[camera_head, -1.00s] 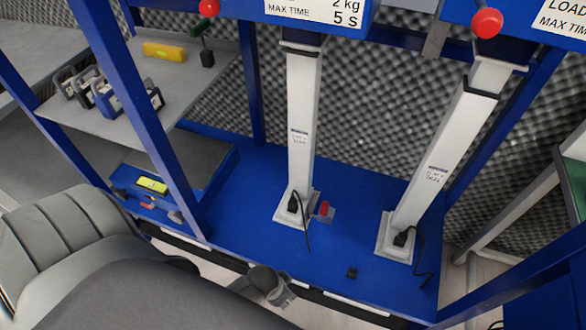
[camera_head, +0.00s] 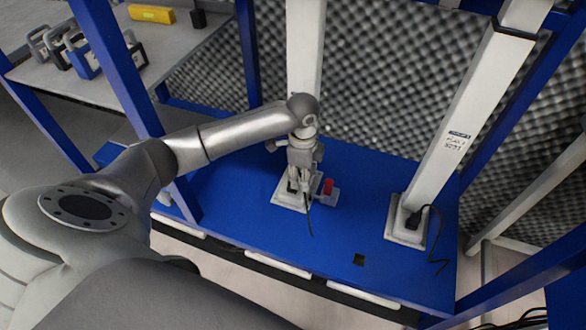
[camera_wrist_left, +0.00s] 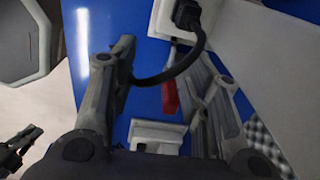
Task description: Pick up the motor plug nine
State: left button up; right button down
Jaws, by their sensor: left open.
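A black plug with a cable sits at the base of the left white column, largely hidden by my left gripper (camera_head: 300,185) in the head view. It shows in the left wrist view (camera_wrist_left: 187,14), its cable curving down to the left finger. My left gripper is open above the column base; its fingers (camera_wrist_left: 165,75) stand on both sides of a red piece (camera_wrist_left: 170,95), apart from the plug's body. Another black plug (camera_head: 413,220) sits at the right column's base. I cannot tell which is nine. My right gripper (camera_wrist_left: 20,145) seems to show at the wrist view's lower left.
The white columns and blue posts limit room. A grey shelf (camera_head: 110,90) at left holds several cases.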

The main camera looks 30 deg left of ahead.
pick_arm(q)
jog(key=a+r, duration=0.1)
jog(key=w+a+r, duration=0.1)
jog(key=a, duration=0.2)
jog(key=shift+w+r, duration=0.25)
jog(key=shift+r, duration=0.15)
jog(key=shift+a+f+b, duration=0.1)
jog(key=shift+f+b, duration=0.05)
jog(key=shift+b, duration=0.15)
notch_tip(320, 180, down, 5)
jog(key=shift+r+b, duration=0.1)
jog(key=shift+b, duration=0.5)
jog(key=shift+a+f+b, duration=0.1)
jog(key=shift+f+b, duration=0.85)
jog(key=shift+f, duration=1.8)
pick_arm(e)
jog(key=w+v, duration=0.1)
jog(key=v, duration=0.9)
jog(key=shift+w+r+t, duration=0.15)
jog(key=shift+r+t, duration=0.2)
jog(key=shift+t, duration=0.05)
pick_arm(q)
jog(key=shift+c, duration=0.3)
grip_shut()
